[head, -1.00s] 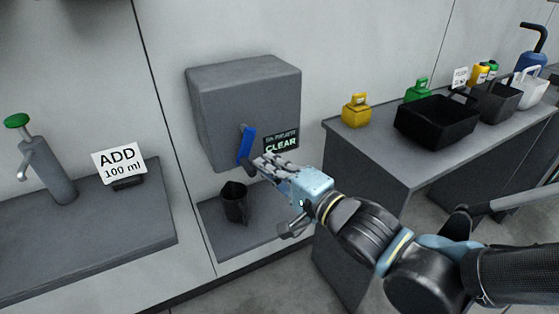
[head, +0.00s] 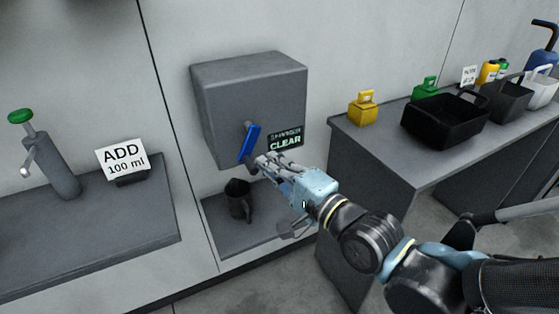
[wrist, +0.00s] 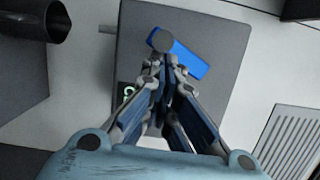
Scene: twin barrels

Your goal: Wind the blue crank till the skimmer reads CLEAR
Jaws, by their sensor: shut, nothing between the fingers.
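The blue crank (head: 249,144) is on the front of a grey box, the skimmer (head: 225,105), fixed to the wall. Its blue arm leans, upper end to the right. The skimmer's small dark display (head: 285,138) reads CLEAR in its lower line; the upper line is too small to read. My gripper (head: 261,163) is shut and empty, its fingertips close to the crank's lower end; I cannot tell if they touch. In the wrist view the crank (wrist: 185,57) lies just beyond the shut fingertips (wrist: 163,68), and the display is partly hidden.
A dark jug (head: 238,196) stands on the ledge below the skimmer. At left is a counter with a green-topped pump (head: 50,165) and an "ADD 100 ml" sign (head: 122,158). At right a counter (head: 395,165) holds yellow and green containers and a black basket (head: 445,120).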

